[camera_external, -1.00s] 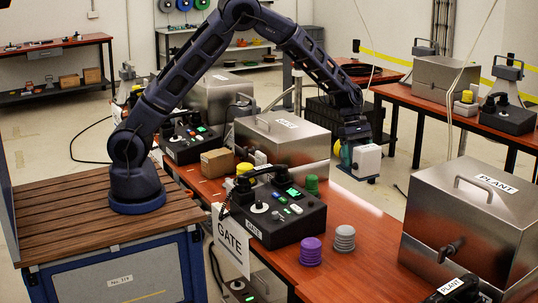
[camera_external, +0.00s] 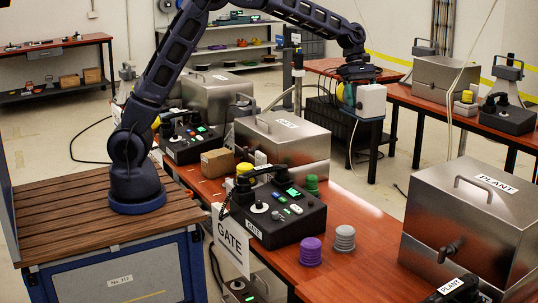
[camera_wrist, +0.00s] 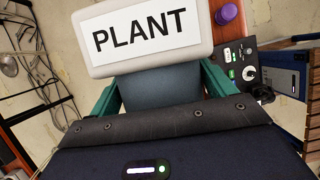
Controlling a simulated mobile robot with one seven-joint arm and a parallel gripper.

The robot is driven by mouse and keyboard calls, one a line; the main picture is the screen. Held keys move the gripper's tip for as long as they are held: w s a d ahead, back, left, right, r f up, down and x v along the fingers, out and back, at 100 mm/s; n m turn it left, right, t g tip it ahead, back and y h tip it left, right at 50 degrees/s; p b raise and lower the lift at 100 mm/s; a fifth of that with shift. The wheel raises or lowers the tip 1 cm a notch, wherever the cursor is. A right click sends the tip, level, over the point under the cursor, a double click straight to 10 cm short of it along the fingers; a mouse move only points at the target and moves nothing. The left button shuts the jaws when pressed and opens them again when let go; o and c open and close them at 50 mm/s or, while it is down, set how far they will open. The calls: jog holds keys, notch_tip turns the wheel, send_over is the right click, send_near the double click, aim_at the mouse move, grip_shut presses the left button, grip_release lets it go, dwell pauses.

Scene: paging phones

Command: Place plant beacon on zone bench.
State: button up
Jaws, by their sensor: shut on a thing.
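The plant beacon (camera_external: 371,101) is in the air in the external view, a whitish block with a yellow part beside it. In the wrist view its white face (camera_wrist: 140,38) reads PLANT, above a dark grey body. My gripper (camera_external: 350,93) is shut on it. Its teal fingers (camera_wrist: 160,88) flank the grey body. The beacon appears in front of the back right bench (camera_external: 404,97) in the picture; its height and distance are unclear.
The red bench (camera_external: 375,264) carries a GATE console (camera_external: 283,222), purple (camera_external: 311,251) and grey (camera_external: 344,238) ribbed pieces, and metal boxes, one labelled PLANT (camera_external: 475,225). The back right bench holds a metal box (camera_external: 446,76) and a black phone (camera_external: 507,112). Another bench (camera_external: 54,42) stands back left.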

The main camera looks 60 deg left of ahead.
aim_at(366, 87)
jog(key=shift+m, duration=0.3)
jog(key=r, duration=0.4)
jog(key=shift+s+d, duration=0.15)
jog(key=shift+d, duration=0.2)
jog(key=shift+c, duration=0.9)
jog(key=shift+d+f+m, duration=0.15)
jog(key=shift+d+m, duration=0.15)
jog(key=shift+d, duration=0.05)
jog(key=shift+s+d+m+g, duration=0.25)
jog(key=shift+d+m+g, duration=0.1)
jog(key=shift+m+g, duration=0.05)
jog(key=s+d+n+t+y, duration=0.2)
jog(key=s+d+n, duration=0.5)
jog(key=s+d, duration=0.5)
jog(key=s+d+n+t+y, duration=0.15)
jog(key=s+d+n, duration=0.6)
jog(key=d, duration=0.75)
jog(key=s+d+n+t+y, duration=0.1)
jog(key=s+d+n+t, duration=0.1)
jog(key=s+d+n, duration=0.8)
jog(key=d+f+m, duration=0.1)
jog(key=f, duration=1.1)
jog(key=d+f+m, duration=0.1)
jog(key=f, duration=1.2)
jog(key=s+d+f+m, duration=0.1)
jog(key=f, duration=1.1)
jog(key=shift+d+f+m, duration=0.25)
jog(key=shift+d+f, duration=0.1)
jog(key=shift+f, duration=0.05)
